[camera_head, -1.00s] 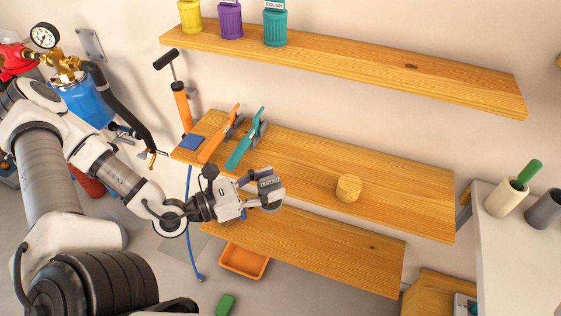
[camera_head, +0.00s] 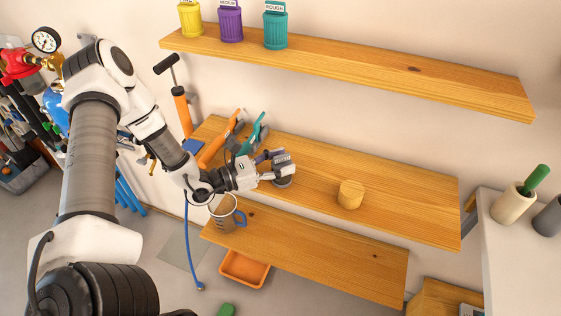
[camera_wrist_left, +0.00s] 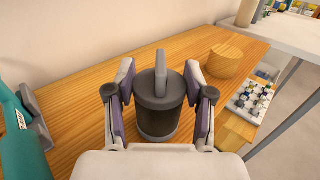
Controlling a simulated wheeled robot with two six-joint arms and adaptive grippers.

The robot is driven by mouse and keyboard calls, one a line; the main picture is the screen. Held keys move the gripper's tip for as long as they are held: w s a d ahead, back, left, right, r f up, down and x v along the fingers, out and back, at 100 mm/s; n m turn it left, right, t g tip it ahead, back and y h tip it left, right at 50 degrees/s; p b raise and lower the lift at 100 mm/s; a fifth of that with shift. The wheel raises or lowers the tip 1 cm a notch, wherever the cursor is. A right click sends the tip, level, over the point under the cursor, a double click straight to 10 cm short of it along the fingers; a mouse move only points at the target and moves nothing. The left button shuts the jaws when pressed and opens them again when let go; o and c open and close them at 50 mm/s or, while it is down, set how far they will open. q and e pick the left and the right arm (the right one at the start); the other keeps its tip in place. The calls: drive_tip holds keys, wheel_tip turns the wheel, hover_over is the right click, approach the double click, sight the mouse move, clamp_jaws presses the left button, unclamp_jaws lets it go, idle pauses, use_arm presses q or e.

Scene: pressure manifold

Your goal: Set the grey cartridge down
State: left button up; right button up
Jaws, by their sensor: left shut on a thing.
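The grey cartridge (camera_wrist_left: 158,118) is a dark cylinder with a grey lid and an upright grey tab on top. In the left wrist view it stands upright between the purple-padded fingers of my left gripper (camera_wrist_left: 160,115), which is shut on it. In the head view my left gripper (camera_head: 282,170) is over the left part of the middle wooden shelf (camera_head: 410,205), and the fingers partly hide the cartridge. I cannot tell whether its base touches the shelf. My right gripper is not in view.
A round wooden block (camera_head: 350,194) stands to the right on the same shelf. Orange (camera_head: 220,142) and teal (camera_head: 252,135) tools stand at the left. The middle shelf's right end is clear.

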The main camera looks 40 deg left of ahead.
use_arm(q)
drive_tip(key=shift+s+f, duration=0.1)
drive_tip(key=shift+f, duration=0.05)
drive_tip(key=o, duration=1.2)
drive_tip(key=shift+c, duration=0.2)
